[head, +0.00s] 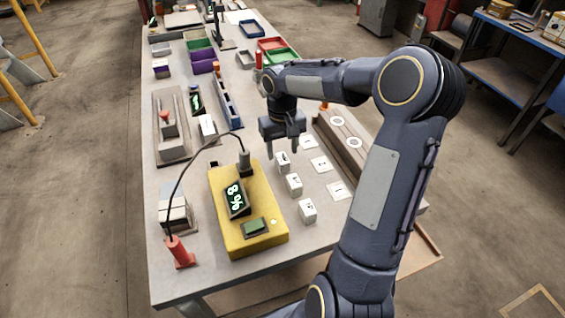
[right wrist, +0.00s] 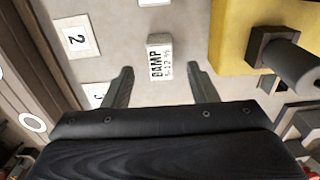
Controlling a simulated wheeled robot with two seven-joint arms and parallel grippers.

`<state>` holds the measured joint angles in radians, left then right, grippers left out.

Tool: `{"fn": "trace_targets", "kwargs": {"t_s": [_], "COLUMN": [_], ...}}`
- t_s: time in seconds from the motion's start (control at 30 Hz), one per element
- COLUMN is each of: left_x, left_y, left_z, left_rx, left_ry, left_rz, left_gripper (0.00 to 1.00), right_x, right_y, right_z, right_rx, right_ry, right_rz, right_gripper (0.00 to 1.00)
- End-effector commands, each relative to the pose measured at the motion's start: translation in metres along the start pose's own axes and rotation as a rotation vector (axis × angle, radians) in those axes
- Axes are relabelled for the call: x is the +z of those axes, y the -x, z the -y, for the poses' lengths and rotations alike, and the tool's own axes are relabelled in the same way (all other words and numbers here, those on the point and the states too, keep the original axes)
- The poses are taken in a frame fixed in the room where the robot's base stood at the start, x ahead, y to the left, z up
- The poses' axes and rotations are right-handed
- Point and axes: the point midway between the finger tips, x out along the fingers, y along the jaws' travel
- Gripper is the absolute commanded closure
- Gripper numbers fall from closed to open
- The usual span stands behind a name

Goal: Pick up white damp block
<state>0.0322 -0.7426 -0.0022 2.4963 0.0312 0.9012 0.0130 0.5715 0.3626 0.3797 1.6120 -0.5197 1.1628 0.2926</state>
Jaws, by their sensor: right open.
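A white block (right wrist: 159,57) with "DAMP" printed on its face lies on the table in the right wrist view, ahead of and between my right fingertips. It appears to be the farthest of three small white blocks in the head view (head: 283,162); its print is too small to read there. My right gripper (head: 283,148) is open and empty, just above and beyond that block. Its two spread fingers also show in the right wrist view (right wrist: 161,80). The middle block (head: 293,184) and the nearest block (head: 307,210) stand in a row towards me. My left gripper is out of view.
White numbered cards (head: 321,164) lie right of the blocks. A brown rack (head: 345,145) with white rings stands beyond the cards.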

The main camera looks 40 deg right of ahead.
Motion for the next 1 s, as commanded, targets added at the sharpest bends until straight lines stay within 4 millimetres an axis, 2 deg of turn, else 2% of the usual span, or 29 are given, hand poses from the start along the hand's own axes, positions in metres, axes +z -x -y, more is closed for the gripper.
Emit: {"fn": "trace_targets", "kwargs": {"t_s": [0.2, 0.53, 0.87, 0.9, 1.0], "left_x": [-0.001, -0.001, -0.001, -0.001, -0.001], "left_y": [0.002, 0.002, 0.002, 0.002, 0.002], "left_z": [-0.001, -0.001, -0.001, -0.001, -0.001], "left_rx": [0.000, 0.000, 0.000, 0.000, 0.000], "left_ry": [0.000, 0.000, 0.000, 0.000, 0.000], "left_rz": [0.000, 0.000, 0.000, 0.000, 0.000], "left_gripper": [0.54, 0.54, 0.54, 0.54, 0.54], "right_x": [0.003, 0.003, 0.003, 0.003, 0.003], "right_y": [-0.032, -0.039, -0.039, -0.039, -0.039], "right_z": [0.000, 0.000, 0.000, 0.000, 0.000], "right_rx": [0.000, 0.001, 0.001, 0.001, 0.001], "right_ry": [0.001, -0.001, -0.001, -0.001, -0.001], "right_rz": [0.003, -0.002, -0.002, -0.002, -0.002], "right_gripper": [0.47, 0.49, 0.92, 0.95, 0.95]}}
